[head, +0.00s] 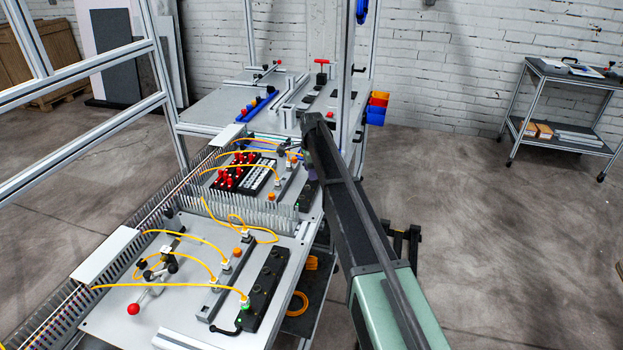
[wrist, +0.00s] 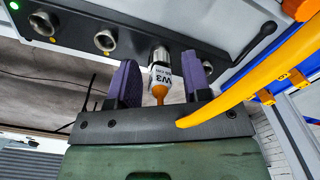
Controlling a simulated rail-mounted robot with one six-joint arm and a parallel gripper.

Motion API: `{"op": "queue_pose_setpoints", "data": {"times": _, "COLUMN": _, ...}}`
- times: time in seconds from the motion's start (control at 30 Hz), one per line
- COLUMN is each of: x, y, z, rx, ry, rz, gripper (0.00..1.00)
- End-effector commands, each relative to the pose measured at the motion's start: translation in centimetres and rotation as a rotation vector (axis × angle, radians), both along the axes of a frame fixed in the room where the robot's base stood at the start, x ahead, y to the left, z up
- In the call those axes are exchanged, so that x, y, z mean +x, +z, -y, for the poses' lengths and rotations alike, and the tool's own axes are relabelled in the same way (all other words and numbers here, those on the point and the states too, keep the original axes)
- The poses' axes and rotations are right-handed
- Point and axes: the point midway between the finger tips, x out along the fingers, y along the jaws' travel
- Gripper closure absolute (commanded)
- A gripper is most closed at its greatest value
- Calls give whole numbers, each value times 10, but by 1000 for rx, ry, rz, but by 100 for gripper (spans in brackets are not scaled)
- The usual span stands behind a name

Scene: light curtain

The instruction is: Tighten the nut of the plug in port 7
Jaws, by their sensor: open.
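In the wrist view a plug with a silver nut (wrist: 160,56), a white W3 label (wrist: 161,76) and an orange cable end (wrist: 160,94) sits at a port of the black port block (wrist: 75,18). My gripper (wrist: 162,73) is open, with one purple finger on each side of the plug. Gaps show between the plug and both fingers. I cannot read the port number. In the head view my arm reaches the far board; the black block (head: 307,192) shows beside it, and my fingertips and this plug are hidden or too small to tell.
Two empty metal ports (wrist: 104,40) lie left of the plug. A green light (wrist: 13,5) is lit at the upper left. A thick yellow cable (wrist: 255,77) crosses close on the right. A near board (head: 180,285) carries more yellow cables and another black block (head: 262,290).

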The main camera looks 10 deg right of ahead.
Motion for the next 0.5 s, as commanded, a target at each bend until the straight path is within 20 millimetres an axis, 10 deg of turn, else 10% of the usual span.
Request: {"op": "queue_pose_setpoints", "data": {"times": 0.5, "x": 0, "y": 1, "z": 0, "rx": 0, "ry": 0, "rz": 0, "gripper": 91}}
